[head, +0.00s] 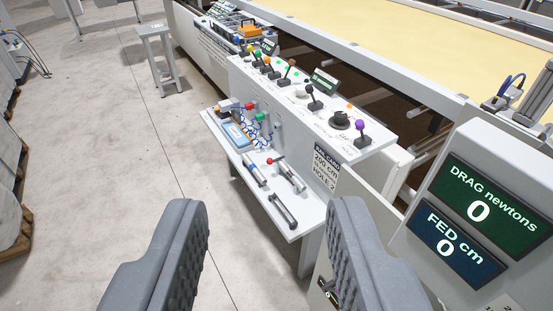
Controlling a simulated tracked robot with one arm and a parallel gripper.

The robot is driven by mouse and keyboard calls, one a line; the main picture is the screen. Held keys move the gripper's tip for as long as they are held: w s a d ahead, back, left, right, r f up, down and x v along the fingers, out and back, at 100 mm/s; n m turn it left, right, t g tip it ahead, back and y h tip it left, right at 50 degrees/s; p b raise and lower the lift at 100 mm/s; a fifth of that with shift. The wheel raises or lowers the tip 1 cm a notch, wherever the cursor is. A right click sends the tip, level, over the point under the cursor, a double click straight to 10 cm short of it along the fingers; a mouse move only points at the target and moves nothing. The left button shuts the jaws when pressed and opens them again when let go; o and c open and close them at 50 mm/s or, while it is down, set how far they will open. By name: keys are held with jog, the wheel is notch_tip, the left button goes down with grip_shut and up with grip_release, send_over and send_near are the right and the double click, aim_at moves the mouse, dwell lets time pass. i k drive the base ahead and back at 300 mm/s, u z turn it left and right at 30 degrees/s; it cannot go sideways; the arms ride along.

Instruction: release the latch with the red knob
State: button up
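My gripper (268,208) is open and empty in the foreground, its two grey ribbed fingers wide apart. A small red knob (269,160) sits on a short rod above the white lower shelf (233,150), beyond my fingertips and apart from them. Another small red piece (249,106) shows farther back on that shelf, beside a green one. I cannot tell which red piece belongs to the latch. A small dark fitting (327,290) low on the right is partly hidden by my right finger.
A white control panel (308,105) with several coloured-knob levers stands above the shelf. A metal handle (282,210) lies at the shelf's near end. A display box (478,215) reading zero drag and zero fed stands close at right.

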aim_at(270, 161)
jog(key=u, duration=0.1)
jog(key=k, duration=0.9)
jog(key=z, duration=0.15)
jog(key=i, duration=0.95)
jog(key=u, duration=0.4)
jog(key=i, duration=1.85)
jog(key=z, duration=0.45)
